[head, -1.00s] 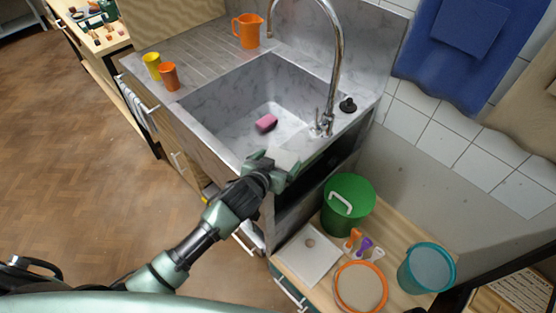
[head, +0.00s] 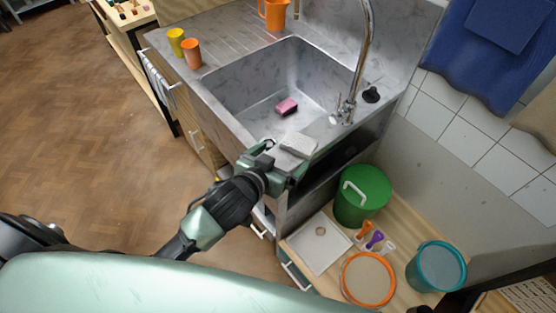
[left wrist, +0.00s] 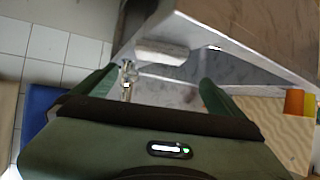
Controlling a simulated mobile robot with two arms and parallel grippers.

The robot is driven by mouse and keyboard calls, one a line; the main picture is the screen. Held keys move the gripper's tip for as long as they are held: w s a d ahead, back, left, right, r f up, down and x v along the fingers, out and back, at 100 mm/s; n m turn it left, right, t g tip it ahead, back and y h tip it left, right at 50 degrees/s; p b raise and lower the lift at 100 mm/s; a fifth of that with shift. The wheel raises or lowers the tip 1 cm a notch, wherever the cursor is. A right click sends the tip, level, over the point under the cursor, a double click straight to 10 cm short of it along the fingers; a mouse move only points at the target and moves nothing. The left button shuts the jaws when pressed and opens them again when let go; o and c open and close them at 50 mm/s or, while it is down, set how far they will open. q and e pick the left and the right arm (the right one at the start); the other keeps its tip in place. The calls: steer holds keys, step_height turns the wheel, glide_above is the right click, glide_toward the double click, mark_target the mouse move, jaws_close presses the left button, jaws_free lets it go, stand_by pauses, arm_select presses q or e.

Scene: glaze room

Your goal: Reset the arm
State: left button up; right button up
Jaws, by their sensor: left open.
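My left gripper (head: 280,165) is in front of the sink's front edge, its fingers spread and nothing between them. A pale grey-white block (head: 298,144) lies on the front rim of the grey stone sink (head: 232,117), just beyond the fingertips. In the left wrist view, my open fingers (left wrist: 155,84) stand wide apart, and the pale block (left wrist: 162,52) shows ahead between them, apart from both. My right gripper is not in view.
A pink sponge (head: 287,106) lies in the basin near the tap (head: 345,108). Yellow (head: 176,43) and orange (head: 192,54) cups and an orange jug (head: 274,13) stand on the counter. A green bin (head: 362,197), white tray (head: 320,244) and teal bucket (head: 436,268) are lower right.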

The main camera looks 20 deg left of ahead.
arm_select(q)
steer(key=shift+v, duration=0.85)
steer(key=s+a+f+g+y, duration=0.1)
steer(key=s+a+f+g, duration=0.3)
steer(key=s, duration=0.6)
steer(key=s+a+f+g+y, duration=0.1)
steer(key=s+a+f+g, duration=0.25)
steer(key=s, duration=0.55)
step_height(320, 180, down, 26)
steer(key=s+g+b, duration=0.1)
steer(key=s+g, duration=0.1)
steer(key=s+a+f+g+b, duration=0.1)
steer(key=s+a+f, duration=0.1)
steer(key=s+f, duration=1.4)
step_height(320, 180, down, 2)
steer(key=shift+s+a+f, duration=0.1)
steer(key=shift+s+a, duration=0.15)
steer(key=shift+g, duration=0.25)
